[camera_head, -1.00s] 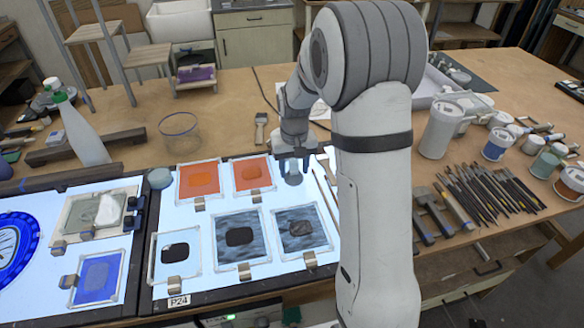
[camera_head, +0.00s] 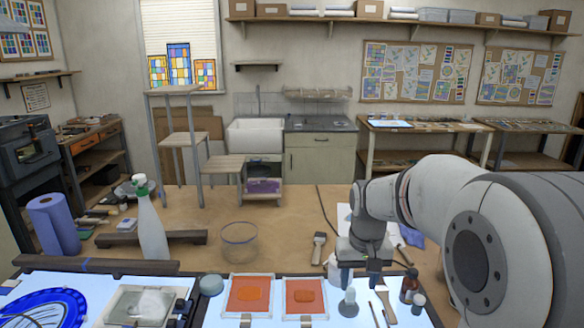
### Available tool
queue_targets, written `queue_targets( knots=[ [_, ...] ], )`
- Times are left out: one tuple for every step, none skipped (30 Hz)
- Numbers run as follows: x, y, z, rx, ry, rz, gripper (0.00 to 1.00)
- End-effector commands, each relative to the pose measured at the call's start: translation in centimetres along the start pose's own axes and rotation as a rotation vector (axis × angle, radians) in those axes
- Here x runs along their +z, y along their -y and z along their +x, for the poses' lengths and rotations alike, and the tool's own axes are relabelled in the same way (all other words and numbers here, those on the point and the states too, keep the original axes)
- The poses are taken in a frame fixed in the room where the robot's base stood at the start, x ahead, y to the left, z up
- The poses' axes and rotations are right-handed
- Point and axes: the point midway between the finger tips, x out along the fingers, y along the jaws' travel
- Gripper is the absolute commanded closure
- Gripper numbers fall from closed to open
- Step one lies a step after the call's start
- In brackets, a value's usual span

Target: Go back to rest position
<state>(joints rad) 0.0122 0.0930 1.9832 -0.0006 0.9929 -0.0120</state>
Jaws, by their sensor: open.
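My gripper (camera_head: 358,274) is at the right of centre, over the back edge of the lit panel and pointing down. Its jaws are small in this view, and no object shows between them. My arm comes in from the right and hides the right part of the table. A small pale knobbed tool (camera_head: 348,303) stands on the lit panel just below my gripper; it looks apart from the jaws.
Two orange glass pieces (camera_head: 250,294) lie on the lit panel. Small bottles (camera_head: 409,286) stand right of my gripper. A clear glass bowl (camera_head: 239,241), a spray bottle (camera_head: 150,225) and a brush (camera_head: 319,248) stand or lie behind. Bare table lies around the bowl.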

Motion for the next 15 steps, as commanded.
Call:
queue_targets(
  knots=[
    [1.5,0.1,-1.0,0.000,-0.019,0.000,0.53],
    [2.4,0.1,-1.4,0.001,-0.029,-0.001,0.53],
    [3.5,0.1,-1.9,0.001,-0.042,-0.001,0.53],
    [4.3,0.1,-2.2,0.001,-0.053,-0.001,0.53],
    [5.2,0.2,-2.5,0.001,-0.063,-0.001,0.53],
    [6.3,0.2,-2.9,0.001,-0.076,-0.001,0.53],
    [7.2,0.2,-3.1,0.001,-0.085,-0.001,0.53],
    [8.1,0.2,-3.4,0.001,-0.095,-0.001,0.53],
    [9.2,0.3,-3.6,0.001,-0.107,-0.001,0.53],
    [10.1,0.3,-3.8,0.002,-0.118,-0.001,0.53],
    [11.0,0.3,-3.9,0.002,-0.127,-0.002,0.53],
    [12.1,0.3,-4.0,0.002,-0.141,-0.002,0.53],
    [12.9,0.3,-4.0,0.002,-0.150,-0.002,0.53],
    [13.7,0.4,-4.0,0.002,-0.159,-0.002,0.53],
    [14.7,0.4,-4.0,0.002,-0.170,-0.002,0.53]
  ],
)
